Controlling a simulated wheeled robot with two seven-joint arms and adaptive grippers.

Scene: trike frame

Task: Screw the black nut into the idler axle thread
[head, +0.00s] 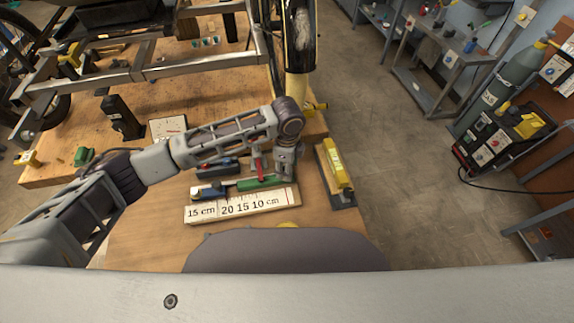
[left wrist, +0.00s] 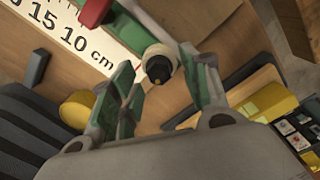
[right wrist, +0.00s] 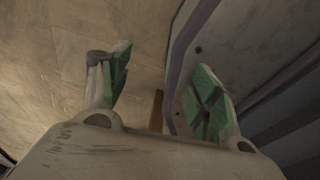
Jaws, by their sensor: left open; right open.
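My left gripper (head: 287,168) is low over the front wooden table, beside the red- and green-handled tools. In the left wrist view its green-padded fingers (left wrist: 160,78) are open. A pale round piece with a dark, yellowish-ringed tip (left wrist: 158,66) shows between and beyond them; I cannot tell whether this is the axle or the nut. My right gripper (right wrist: 165,85) is open and empty over a pale brown surface and is out of the head view. The metal trike frame (head: 95,78) is at the upper left. I cannot make out the black nut for certain.
A white ruler block (head: 240,206) lies on the table with a green-handled tool (head: 258,183) behind it. A yellow-and-black tool (head: 335,170) lies at the right edge. A grey cart (head: 440,65) and gas cylinder (head: 495,95) stand beyond open floor.

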